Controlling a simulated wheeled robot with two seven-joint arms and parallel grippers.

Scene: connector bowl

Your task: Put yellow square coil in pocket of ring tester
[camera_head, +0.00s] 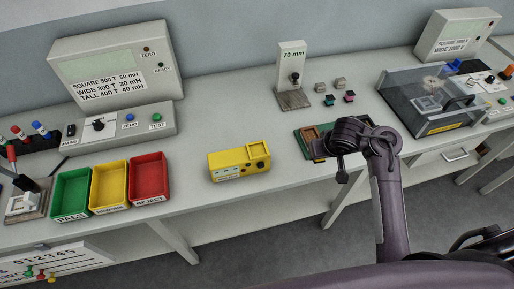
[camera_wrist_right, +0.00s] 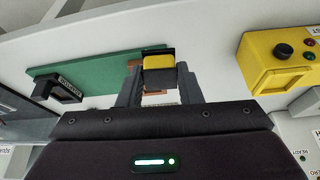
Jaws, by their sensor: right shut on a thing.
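The yellow square coil (camera_wrist_right: 159,62) sits between the fingers of my right gripper (camera_wrist_right: 159,84) in the right wrist view. It shows a yellow face with dark edges. In the head view my right gripper (camera_head: 342,160) is over the front of the green board, and the coil is hidden there. The yellow box (camera_head: 228,165), which I take as the ring tester, stands on the table to the left of the gripper. The box also shows at the right of the wrist view (camera_wrist_right: 258,70). My left gripper is not in view.
The green board (camera_head: 303,147) has brown wells. Green, yellow and red bins (camera_head: 149,177) stand left of the yellow box. A 70 mm post (camera_head: 291,62) and small coloured parts stand behind. A clear-covered case (camera_head: 408,88) is at right. Table around the yellow box is clear.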

